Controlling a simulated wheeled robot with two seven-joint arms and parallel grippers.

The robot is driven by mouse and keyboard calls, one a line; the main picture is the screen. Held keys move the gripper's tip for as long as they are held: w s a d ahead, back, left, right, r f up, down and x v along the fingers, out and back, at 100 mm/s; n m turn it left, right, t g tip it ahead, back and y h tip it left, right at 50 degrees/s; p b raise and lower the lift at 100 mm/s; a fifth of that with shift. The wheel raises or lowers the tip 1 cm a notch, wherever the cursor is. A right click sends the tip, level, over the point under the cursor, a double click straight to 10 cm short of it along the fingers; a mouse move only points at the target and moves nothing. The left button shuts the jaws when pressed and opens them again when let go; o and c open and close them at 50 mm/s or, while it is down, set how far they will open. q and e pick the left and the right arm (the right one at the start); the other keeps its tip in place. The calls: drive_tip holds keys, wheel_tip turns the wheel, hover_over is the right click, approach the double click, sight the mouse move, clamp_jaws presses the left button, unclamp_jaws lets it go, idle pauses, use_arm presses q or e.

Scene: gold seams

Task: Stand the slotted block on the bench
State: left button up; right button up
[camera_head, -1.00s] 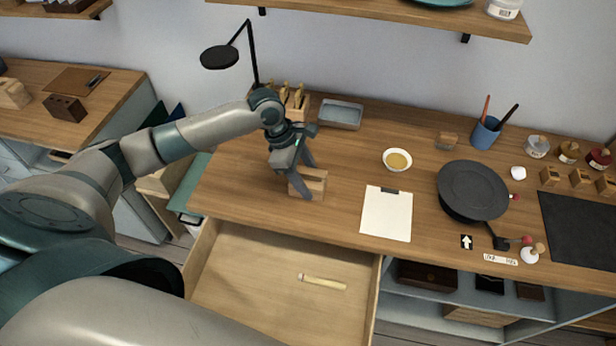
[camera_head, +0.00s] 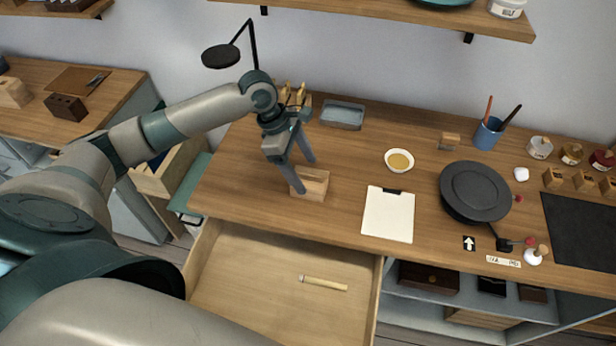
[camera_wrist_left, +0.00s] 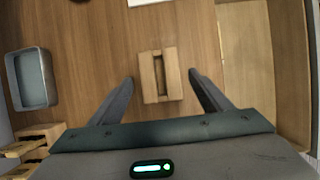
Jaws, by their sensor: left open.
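The slotted block (camera_head: 313,184) is a light wooden block with a groove, on the bench (camera_head: 340,150) near its front left edge, above the open drawer. In the left wrist view the block (camera_wrist_left: 149,78) lies between and a little beyond my two spread fingers, with its slot facing the camera. My left gripper (camera_head: 306,175) is open and empty, with its fingers pointing down at the block. It also shows in the left wrist view (camera_wrist_left: 160,80), where gaps remain on both sides of the block. My right gripper is not in view.
An open drawer (camera_head: 230,290) holding a small wooden stick (camera_head: 323,283) juts out below the block. A grey tray (camera_head: 342,115), a bowl (camera_head: 399,160), a clipboard (camera_head: 388,214) and a dark round pan (camera_head: 475,190) stand to the right. A lamp (camera_head: 221,56) rises behind.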

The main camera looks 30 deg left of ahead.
use_arm(q)
drive_tip(key=b+v, duration=0.1)
drive_tip(key=v, duration=0.7)
drive_tip(key=shift+f, duration=0.15)
idle(0.3)
